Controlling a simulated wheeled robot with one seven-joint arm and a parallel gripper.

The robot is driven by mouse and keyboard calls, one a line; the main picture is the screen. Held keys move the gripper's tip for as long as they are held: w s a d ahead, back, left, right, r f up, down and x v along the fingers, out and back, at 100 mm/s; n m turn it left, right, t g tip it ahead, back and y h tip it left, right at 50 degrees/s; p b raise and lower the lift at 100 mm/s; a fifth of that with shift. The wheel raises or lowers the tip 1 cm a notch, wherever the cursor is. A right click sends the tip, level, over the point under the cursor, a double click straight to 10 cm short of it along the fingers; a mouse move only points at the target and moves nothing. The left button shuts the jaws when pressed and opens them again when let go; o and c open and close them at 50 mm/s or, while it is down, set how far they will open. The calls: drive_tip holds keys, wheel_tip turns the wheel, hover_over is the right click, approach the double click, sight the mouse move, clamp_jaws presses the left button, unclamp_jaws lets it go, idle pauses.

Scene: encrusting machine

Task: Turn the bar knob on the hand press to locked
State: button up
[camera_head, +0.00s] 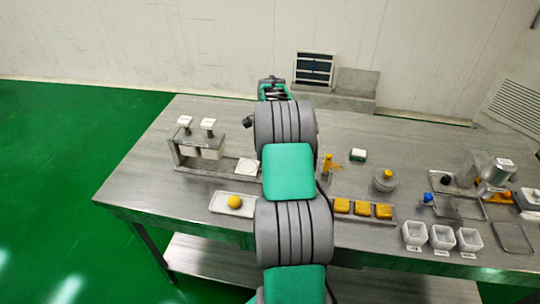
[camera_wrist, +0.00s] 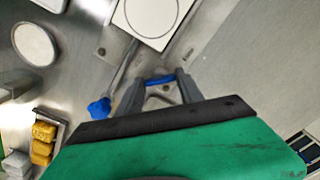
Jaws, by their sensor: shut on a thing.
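In the wrist view my gripper (camera_wrist: 160,80) has a finger on each side of a small blue bar knob (camera_wrist: 157,79) and is shut on it. The knob sits by the edge of the grey metal base of what looks like the hand press. A white square plate with a thin circle (camera_wrist: 150,14) lies just beyond the fingertips. A metal rod with a blue handle end (camera_wrist: 99,108) runs beside the left finger. In the head view my arm covers the press, and the fingertips and knob are hidden. The knob's lock marking cannot be read.
On the steel table (camera_head: 145,160) a dispenser with two white tops (camera_head: 200,148) stands at left. A tray with a yellow ball (camera_head: 235,201) lies in front. Yellow blocks (camera_head: 362,209), a round lidded pot (camera_head: 384,181) and white cups (camera_head: 442,238) stand right of my arm.

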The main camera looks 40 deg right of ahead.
drive_tip(key=m, duration=0.4)
drive_tip(key=shift+m+b, duration=0.3)
drive_tip(key=shift+b, duration=0.05)
drive_tip(key=m, duration=0.4)
drive_tip(key=shift+s, duration=0.1)
drive_tip(key=shift+m, duration=0.4)
drive_tip(key=o, duration=1.2)
drive_tip(key=shift+d, duration=0.1)
drive_tip(key=shift+o, duration=0.9)
wheel_tip(320, 180, up, 8)
drive_tip(key=shift+f+b, duration=0.1)
drive_tip(key=shift+b, duration=0.6)
